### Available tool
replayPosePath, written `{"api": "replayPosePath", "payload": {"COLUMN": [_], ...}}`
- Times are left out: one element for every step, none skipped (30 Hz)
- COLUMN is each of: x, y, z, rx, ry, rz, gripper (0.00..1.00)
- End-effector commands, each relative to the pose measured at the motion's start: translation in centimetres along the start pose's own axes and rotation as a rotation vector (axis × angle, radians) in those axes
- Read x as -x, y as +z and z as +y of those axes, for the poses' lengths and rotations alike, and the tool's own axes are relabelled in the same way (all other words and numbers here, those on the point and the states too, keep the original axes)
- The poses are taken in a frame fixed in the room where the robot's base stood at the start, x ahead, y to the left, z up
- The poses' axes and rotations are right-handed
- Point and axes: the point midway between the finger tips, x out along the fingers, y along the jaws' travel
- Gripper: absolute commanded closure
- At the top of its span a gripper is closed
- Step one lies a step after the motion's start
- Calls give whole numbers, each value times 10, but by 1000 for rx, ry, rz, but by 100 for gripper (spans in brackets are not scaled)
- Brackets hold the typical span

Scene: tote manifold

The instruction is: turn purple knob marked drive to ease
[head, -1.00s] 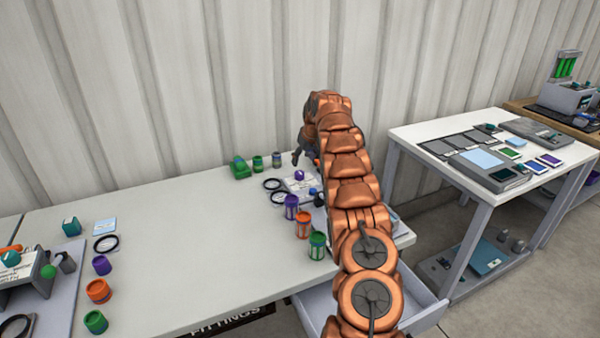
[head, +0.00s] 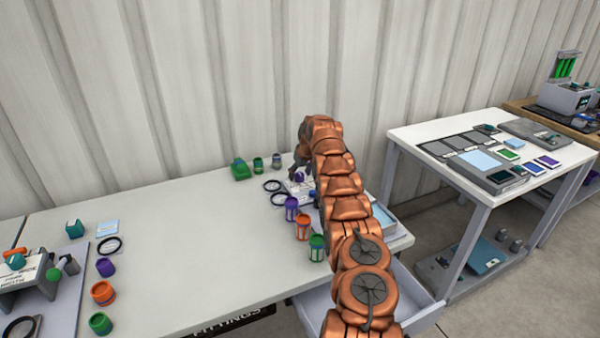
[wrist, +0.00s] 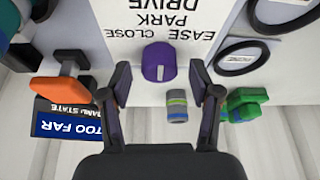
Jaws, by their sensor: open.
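The purple knob (wrist: 159,62) with a pale pointer line shows in the wrist view, on a white panel (wrist: 185,18) whose upside-down lettering reads DRIVE, PARK, EASE, CLOSE. My gripper (wrist: 162,92) is open, with one finger on each side of the knob and a little short of it; I see no contact. In the head view my gripper (head: 297,172) is low over the panel at the back of the white table, and my arm hides most of the panel. The knob is barely visible there.
Green pieces (wrist: 243,104) and black rings (wrist: 240,58) lie right. Purple, orange and green cups (head: 317,247) stand in front.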

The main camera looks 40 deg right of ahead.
Motion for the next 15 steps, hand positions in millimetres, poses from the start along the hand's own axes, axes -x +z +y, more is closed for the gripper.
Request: {"api": "replayPosePath", "payload": {"x": [-1,-2,-2,-2,-3,-3,-3,-3,-3,-3,-3,-3,-3,-3,-3], "y": [-1,-1,-1,-1,-1,-1,0,0,0,0,0,0,0,0,0], "z": [0,0,0,0,0,0,0,0,0,0,0,0,0,0,0], "rx": [0,0,1,1,1,1,1,0,0,0,0,0,0,0,0], "ry": [0,0,1,1,1,1,2,2,2,1,1,1,1,1,1], "rz": [1,1,1,1,1,1,1,1,1,1,1,1,1,1,1], "gripper": [37,37,37,37,37,37,37,37,37,37,39,43,47,50,54]}}
